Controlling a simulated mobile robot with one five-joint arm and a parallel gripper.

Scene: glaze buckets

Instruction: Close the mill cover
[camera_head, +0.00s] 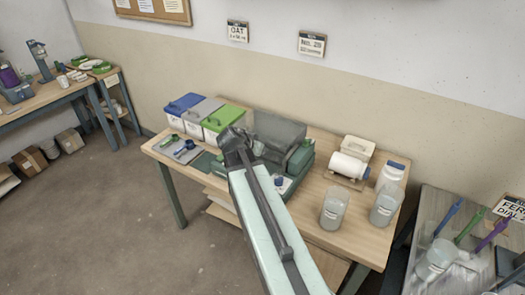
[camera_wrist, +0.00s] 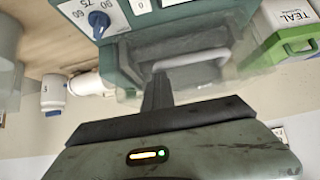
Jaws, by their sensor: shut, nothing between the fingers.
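The mill (camera_head: 300,160) is a green box on the wooden table, with a smoky see-through cover (camera_head: 278,131) that appears raised at its back. In the wrist view the mill's teal front (camera_wrist: 130,52) carries a blue dial. The cover's pale handle bar (camera_wrist: 190,63) shows just beyond my fingers. My gripper (camera_head: 236,138) is at the cover's left side in the head view. In the wrist view my gripper (camera_wrist: 157,84) is shut, with nothing held, close to the handle. I cannot tell whether it touches the cover. My arm hides part of the mill's front.
Blue, grey and green-lidded buckets (camera_head: 222,121) stand close left of the mill. A white roller (camera_head: 350,164) and clear jars (camera_head: 333,209) stand to the right. Small tools (camera_head: 183,148) lie at the table's left. The floor in front is clear.

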